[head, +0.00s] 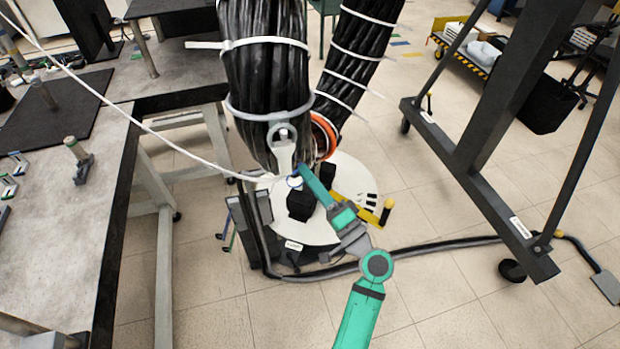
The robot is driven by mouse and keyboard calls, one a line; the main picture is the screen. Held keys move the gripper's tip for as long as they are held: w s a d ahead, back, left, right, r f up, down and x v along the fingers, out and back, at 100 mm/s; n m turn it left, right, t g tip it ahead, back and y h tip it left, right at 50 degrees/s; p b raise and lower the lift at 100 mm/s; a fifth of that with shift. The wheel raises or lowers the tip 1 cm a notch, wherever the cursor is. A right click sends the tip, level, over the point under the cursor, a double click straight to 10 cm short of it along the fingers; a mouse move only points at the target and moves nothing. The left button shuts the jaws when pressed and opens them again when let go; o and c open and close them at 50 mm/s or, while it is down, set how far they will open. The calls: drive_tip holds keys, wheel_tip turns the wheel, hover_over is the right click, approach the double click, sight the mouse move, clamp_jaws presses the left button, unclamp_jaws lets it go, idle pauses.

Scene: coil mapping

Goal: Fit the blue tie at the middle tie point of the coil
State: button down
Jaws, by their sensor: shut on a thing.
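The coil (262,78) is a thick black bundle hanging at top centre, with a second limb (357,50) rising to the right. White ties ring both limbs. A wider, pale blue-grey band, which I take for the blue tie (250,115), runs around the front of the near limb, low down. My teal arm comes up from the bottom, and its pale end, my gripper (282,134), is at this band's lower edge. It appears shut on the band. The fingertips are small, and the band's far side is hidden behind the coil.
An orange ring (324,136) is beside the coil's lower end, above a round white base (318,222). A grey workbench (60,240) stands at left. A dark steel frame (480,185) stands at right. A thin white line (120,107) crosses from upper left towards my wrist.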

drive_tip(key=shift+w+a+r, duration=0.1)
drive_tip(key=shift+w+a, duration=0.15)
drive_tip(key=shift+d, duration=0.1)
idle(0.4)
drive_tip(key=c, duration=1.7)
unclamp_jaws()
drive_tip(key=v, duration=1)
drive_tip(key=shift+s+d, duration=0.15)
drive_tip(key=shift+s, duration=0.1)
